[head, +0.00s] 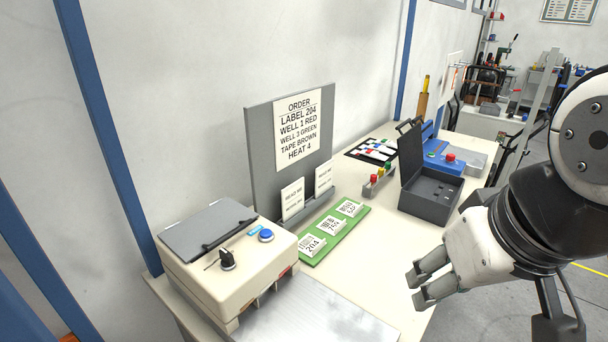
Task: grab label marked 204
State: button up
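The label marked 204 (312,245) is a small white piece at the near end of a green strip (335,238) on the bench. Two similar white labels, one in the middle (331,225) and one at the far end (351,208), lie on the same strip; their numbers are too small to read surely. My gripper (417,288) is at the right, over or beside the bench's right edge, apart from the labels. Its two grey fingers are apart with nothing seen between them.
A beige machine (225,262) with a blue button and black knob stands left of the strip. A grey order board (262,165) stands behind it. An open dark case (430,190) and a blue device (437,150) are farther back. Bare bench (385,250) lies between strip and gripper.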

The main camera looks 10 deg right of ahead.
aim_at(310, 245)
jog(key=k, duration=0.35)
jog(key=k+u, duration=0.1)
jog(key=u, duration=0.25)
jog(key=k+u, duration=0.1)
jog(key=u, duration=0.25)
jog(key=k+j+u, duration=0.1)
jog(key=u, duration=0.25)
jog(key=i+l+u, duration=0.15)
jog(key=l, duration=0.45)
jog(key=l+u, duration=0.15)
jog(key=l, duration=0.5)
jog(key=i+l+u, duration=0.15)
jog(key=l, duration=0.5)
jog(key=i+l, duration=0.1)
jog(key=l, duration=1.6)
jog(key=i, duration=0.05)
